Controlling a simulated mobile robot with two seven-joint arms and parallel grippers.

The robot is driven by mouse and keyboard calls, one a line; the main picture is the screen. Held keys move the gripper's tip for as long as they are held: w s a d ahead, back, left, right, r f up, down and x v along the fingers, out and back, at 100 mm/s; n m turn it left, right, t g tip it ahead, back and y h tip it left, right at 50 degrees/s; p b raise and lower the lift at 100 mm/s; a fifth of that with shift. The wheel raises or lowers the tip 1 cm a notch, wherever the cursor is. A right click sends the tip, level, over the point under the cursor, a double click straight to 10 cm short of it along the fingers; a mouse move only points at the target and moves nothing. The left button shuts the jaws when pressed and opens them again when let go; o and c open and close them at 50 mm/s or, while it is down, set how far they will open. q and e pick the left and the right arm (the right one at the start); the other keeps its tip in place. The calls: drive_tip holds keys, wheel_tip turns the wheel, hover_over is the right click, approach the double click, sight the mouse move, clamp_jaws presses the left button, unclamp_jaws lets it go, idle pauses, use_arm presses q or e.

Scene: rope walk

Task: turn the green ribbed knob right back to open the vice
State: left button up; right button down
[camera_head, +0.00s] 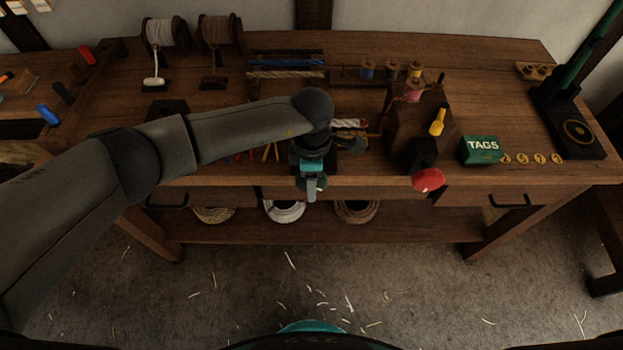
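My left arm reaches in from the left, and its wrist bends down at the front edge of the bench. My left gripper (311,196) points down there, with a grey finger in front of a dark green round knob (321,185). Only the knob's edges show beside the finger; its ribs are too small to tell. The gripper is at the knob, but I cannot tell whether it grips it. A black block (330,164), likely the vice, shows partly behind the wrist; its jaws are hidden. My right gripper is not in view.
A red knob (428,180) on a black fixture (421,153) juts from the bench front to the right. A wooden block (399,119) with a yellow-handled tool stands behind it. A green TAGS box (481,149) is farther right. Rope coils (284,211) lie on the shelf below.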

use_arm(q)
drive_tip(key=shift+f, duration=0.1)
clamp_jaws()
idle(0.5)
